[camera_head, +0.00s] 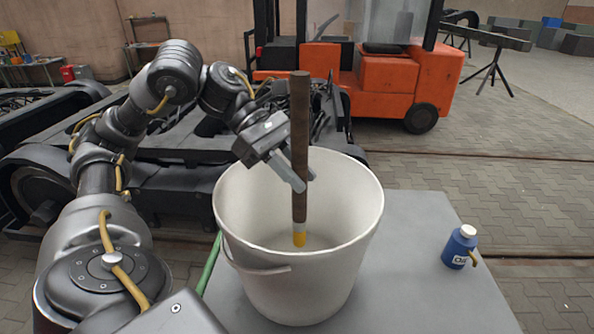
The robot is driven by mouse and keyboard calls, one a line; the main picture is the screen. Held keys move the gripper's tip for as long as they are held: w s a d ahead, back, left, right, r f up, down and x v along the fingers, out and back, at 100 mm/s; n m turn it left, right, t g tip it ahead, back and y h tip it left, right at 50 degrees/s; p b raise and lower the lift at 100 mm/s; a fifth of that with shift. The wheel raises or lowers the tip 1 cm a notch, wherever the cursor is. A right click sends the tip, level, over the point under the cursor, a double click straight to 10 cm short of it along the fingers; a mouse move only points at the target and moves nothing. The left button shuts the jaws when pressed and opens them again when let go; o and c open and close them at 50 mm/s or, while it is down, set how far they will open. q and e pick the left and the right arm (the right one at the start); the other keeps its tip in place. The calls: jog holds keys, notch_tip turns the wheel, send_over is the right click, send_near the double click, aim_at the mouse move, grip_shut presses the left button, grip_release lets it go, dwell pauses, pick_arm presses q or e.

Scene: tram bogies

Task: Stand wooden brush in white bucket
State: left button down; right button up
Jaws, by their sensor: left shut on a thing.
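The white bucket (300,285) stands on a grey table, its open top facing up and its handle hanging at the front left. The wooden brush (300,130) is a long dark brown stick with a yellow lower end, held upright over the bucket. Its lower part is inside the bucket's opening; whether its tip touches the bottom I cannot tell. My left gripper (303,181) is shut on the brush at about its middle, at the level of the bucket's far rim. My right gripper is not in view.
A blue bottle (459,247) with a white cap stands on the right of the grey table (420,290). A green rod (209,264) is at the table's left edge. Dark bogies (40,190) and an orange forklift (395,85) are behind. The table right of the bucket is mostly clear.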

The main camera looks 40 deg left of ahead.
pick_arm(q)
jog(key=c, duration=1.1)
grip_release()
jog(key=p+v, duration=0.3)
jog(key=v, duration=0.8)
jog(key=shift+d, duration=0.1)
